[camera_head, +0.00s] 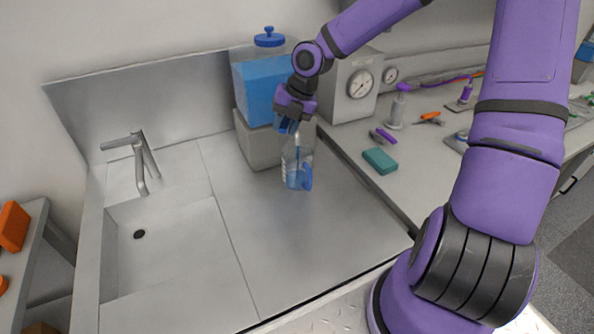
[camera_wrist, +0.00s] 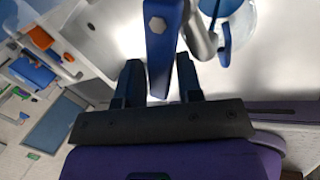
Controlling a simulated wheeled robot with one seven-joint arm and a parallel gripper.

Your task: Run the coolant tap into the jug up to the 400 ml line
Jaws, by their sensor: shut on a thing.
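The clear jug (camera_head: 297,162), with a blue handle, stands upright on the steel counter. Blue liquid shows in its lower part; I cannot read the level against its marks. The coolant tank (camera_head: 257,82), with a blue lid and blue coolant, sits on a grey block behind it. My gripper (camera_head: 288,122) is above the jug at the tank's front right. In the wrist view, my gripper (camera_wrist: 160,82) is shut on the blue tap lever (camera_wrist: 158,45). The grey tap spout (camera_wrist: 203,40) is beside it, near the jug (camera_wrist: 240,20). A falling stream cannot be made out.
A sink (camera_head: 165,255) with a grey faucet (camera_head: 138,160) is at the left. A gauge box (camera_head: 352,88) stands right of the tank. A green block (camera_head: 380,160) and tools lie on the right bench. The counter left of the jug is clear.

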